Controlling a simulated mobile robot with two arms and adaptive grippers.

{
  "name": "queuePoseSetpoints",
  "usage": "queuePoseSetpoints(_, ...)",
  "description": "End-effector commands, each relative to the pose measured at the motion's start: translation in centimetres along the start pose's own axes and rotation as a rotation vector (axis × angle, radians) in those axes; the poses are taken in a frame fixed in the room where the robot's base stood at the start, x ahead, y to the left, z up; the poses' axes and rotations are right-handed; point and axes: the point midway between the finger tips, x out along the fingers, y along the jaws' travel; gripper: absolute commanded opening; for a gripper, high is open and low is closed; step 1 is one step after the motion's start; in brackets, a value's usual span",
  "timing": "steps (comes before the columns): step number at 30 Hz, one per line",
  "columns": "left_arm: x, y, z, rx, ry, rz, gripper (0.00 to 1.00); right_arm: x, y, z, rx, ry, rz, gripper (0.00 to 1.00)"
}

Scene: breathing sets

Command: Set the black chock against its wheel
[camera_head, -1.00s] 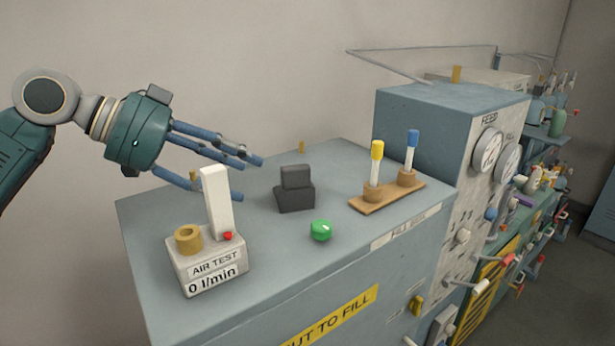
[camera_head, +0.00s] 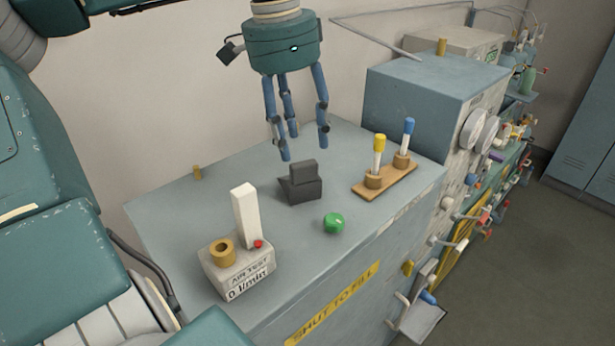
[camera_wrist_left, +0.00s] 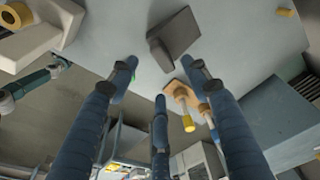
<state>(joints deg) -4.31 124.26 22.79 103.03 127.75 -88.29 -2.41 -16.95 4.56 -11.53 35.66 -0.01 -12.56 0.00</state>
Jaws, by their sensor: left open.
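The black chock (camera_head: 304,189), a dark block with a raised back part, stands on the blue-grey cabinet top (camera_head: 180,225). My left gripper (camera_head: 300,143) points down above and just behind it, its three blue fingers spread and empty. The fingers look apart from the chock. In the left wrist view the chock (camera_wrist_left: 180,35) shows beyond the open fingertips, between the left and right fingers. I cannot make out the chock's wheel in these views. My right gripper is not seen.
An air test block (camera_head: 238,268) with a white upright stands left of the chock. A green knob (camera_head: 333,223) is close in front right. A wooden rack (camera_head: 385,183) with yellow- and blue-capped tubes is right. A taller gauge cabinet (camera_head: 425,90) stands behind it.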

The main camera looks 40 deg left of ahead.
Motion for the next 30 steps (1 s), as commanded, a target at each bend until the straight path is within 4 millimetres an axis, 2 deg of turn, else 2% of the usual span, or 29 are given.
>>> queuePoseSetpoints(3,1.4,0.0,0.0,0.000,0.000,0.002,0.48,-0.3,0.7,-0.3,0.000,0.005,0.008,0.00)
queuePoseSetpoints(8,2.4,0.1,0.0,0.000,-0.001,0.002,0.48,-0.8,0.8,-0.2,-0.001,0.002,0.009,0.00)
queuePoseSetpoints(13,4.8,0.3,0.1,0.001,-0.001,0.004,0.48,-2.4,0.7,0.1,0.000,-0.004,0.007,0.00)
queuePoseSetpoints(16,6.3,0.2,0.1,0.000,-0.001,0.002,0.48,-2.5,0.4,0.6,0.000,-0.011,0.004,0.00)
queuePoseSetpoints(20,7.0,0.2,0.0,0.001,0.003,0.001,0.48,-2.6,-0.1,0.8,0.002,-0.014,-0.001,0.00)
queuePoseSetpoints(25,7.1,0.2,0.0,0.000,0.003,0.000,0.48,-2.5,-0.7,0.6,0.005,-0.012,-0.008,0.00)
queuePoseSetpoints(26,7.1,0.2,0.0,0.000,0.003,0.000,0.46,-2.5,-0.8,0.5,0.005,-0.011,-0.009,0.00)
queuePoseSetpoints(30,7.1,0.1,0.0,0.000,0.003,0.000,0.18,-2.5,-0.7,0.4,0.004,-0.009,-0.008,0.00)
